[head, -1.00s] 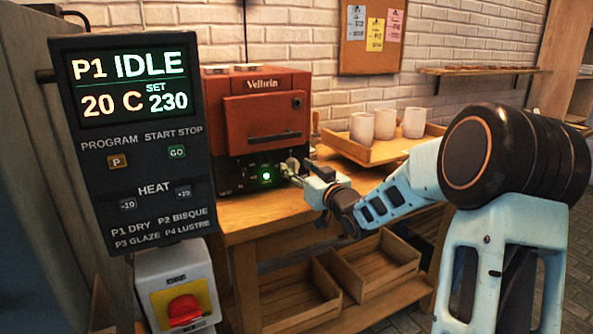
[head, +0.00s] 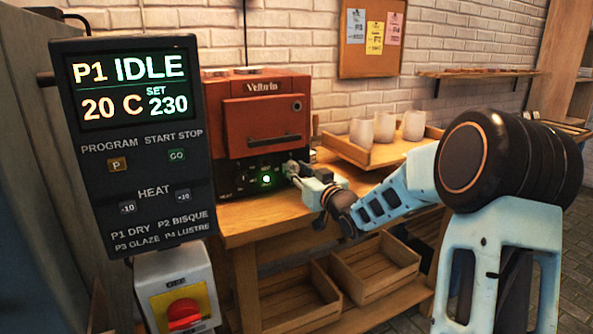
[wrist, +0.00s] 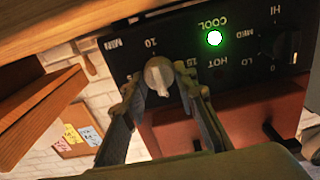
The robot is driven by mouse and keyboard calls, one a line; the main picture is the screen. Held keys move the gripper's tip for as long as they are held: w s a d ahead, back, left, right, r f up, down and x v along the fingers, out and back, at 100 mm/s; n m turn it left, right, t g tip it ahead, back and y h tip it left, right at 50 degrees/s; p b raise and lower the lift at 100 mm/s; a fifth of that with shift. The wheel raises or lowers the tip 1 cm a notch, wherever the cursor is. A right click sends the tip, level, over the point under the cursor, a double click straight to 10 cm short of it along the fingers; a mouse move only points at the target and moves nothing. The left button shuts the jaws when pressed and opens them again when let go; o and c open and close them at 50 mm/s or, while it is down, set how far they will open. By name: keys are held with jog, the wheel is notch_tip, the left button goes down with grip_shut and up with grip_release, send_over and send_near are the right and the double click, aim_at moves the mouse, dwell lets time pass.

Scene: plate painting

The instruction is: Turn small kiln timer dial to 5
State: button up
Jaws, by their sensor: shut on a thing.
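The small kiln (head: 262,122) is a red-brown box marked Vellvin on a wooden bench, with a black control panel (head: 236,180) below its door. In the wrist view the panel is upside down, and the pale round timer dial (wrist: 158,72) sits beside the marks MIN and 10. My gripper (wrist: 160,84) is shut on the timer dial, one finger on each side. In the head view my gripper (head: 291,170) is at the right end of the panel and hides the dial. I cannot read where the dial points.
A green lamp (wrist: 214,38) is lit by COOL, with a dark heat knob (wrist: 285,46) beyond it. A tray (head: 355,150) with three white cups stands right of the kiln. A control box (head: 130,140) showing P1 IDLE hangs at the front left.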

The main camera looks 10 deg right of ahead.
jog(key=shift+m+p, duration=0.3)
jog(key=shift+p, duration=0.1)
jog(key=m+p, duration=0.3)
jog(key=shift+r, duration=0.15)
jog(key=m+p, duration=0.4)
jog(key=m, duration=0.1)
jog(key=shift+d+m, duration=0.15)
jog(key=shift+m, duration=0.15)
jog(key=m+p, duration=0.2)
jog(key=m, duration=0.1)
jog(key=shift+m, duration=0.3)
jog(key=m+p, duration=0.2)
jog(key=m, duration=0.1)
jog(key=m+p, duration=0.1)
jog(key=shift+f+m, duration=0.3)
jog(key=o, duration=1.1)
